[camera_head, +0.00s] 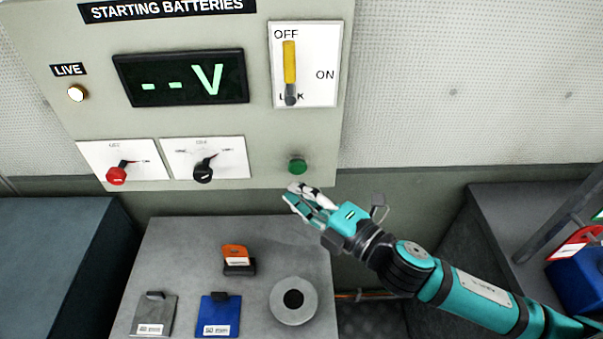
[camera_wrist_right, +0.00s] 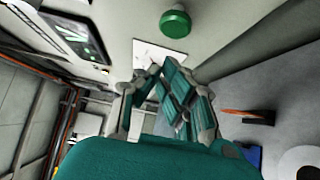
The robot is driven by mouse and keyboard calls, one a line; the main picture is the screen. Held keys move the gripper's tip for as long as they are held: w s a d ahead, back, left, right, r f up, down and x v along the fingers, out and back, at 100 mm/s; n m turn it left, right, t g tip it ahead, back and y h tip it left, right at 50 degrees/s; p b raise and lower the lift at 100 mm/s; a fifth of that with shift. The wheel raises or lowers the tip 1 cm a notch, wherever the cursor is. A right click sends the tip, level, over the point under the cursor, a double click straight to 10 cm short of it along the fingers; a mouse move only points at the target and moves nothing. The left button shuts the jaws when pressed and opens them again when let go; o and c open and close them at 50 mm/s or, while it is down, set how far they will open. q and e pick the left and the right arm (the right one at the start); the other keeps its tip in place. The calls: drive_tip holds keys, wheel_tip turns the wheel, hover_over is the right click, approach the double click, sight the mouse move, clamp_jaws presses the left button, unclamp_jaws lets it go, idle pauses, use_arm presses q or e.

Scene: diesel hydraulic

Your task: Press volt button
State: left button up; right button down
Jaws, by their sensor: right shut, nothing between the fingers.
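A green round button (camera_head: 297,166) sits at the lower right of the starting batteries panel (camera_head: 180,25). It also shows in the right wrist view (camera_wrist_right: 175,23), beyond the fingertips. The voltage display (camera_head: 180,78) reads "--V" in green. My right gripper (camera_head: 290,193) is shut and empty, its fingertips just below the button and apart from it in the head view. In the right wrist view its fingers (camera_wrist_right: 157,72) converge below the button. My left gripper is not in view.
A yellow-handled lever (camera_head: 289,65), a red knob (camera_head: 117,175) and a black knob (camera_head: 203,172) are on the panel. A grey table (camera_head: 190,240) below holds an orange item (camera_head: 236,254), a blue tag (camera_head: 219,316), a grey tag (camera_head: 153,316) and a tape roll (camera_head: 294,320).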

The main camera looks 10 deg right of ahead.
sight(295, 167)
drive_tip(key=shift+w+d+p, duration=0.2)
drive_tip(key=shift+w+d, duration=0.05)
drive_tip(key=shift+w, duration=0.55)
drive_tip(key=shift+w+d+p, duration=0.15)
drive_tip(key=shift+w+d, duration=0.1)
drive_tip(key=shift+w, duration=0.5)
drive_tip(key=shift+w+d+r+p, duration=0.1)
drive_tip(key=shift+w+p, duration=0.1)
drive_tip(key=shift+w, duration=0.35)
drive_tip(key=shift+w+d+p, duration=0.1)
drive_tip(key=shift+w+p, duration=0.05)
drive_tip(key=shift+w, duration=0.35)
drive_tip(key=shift+r, duration=0.1)
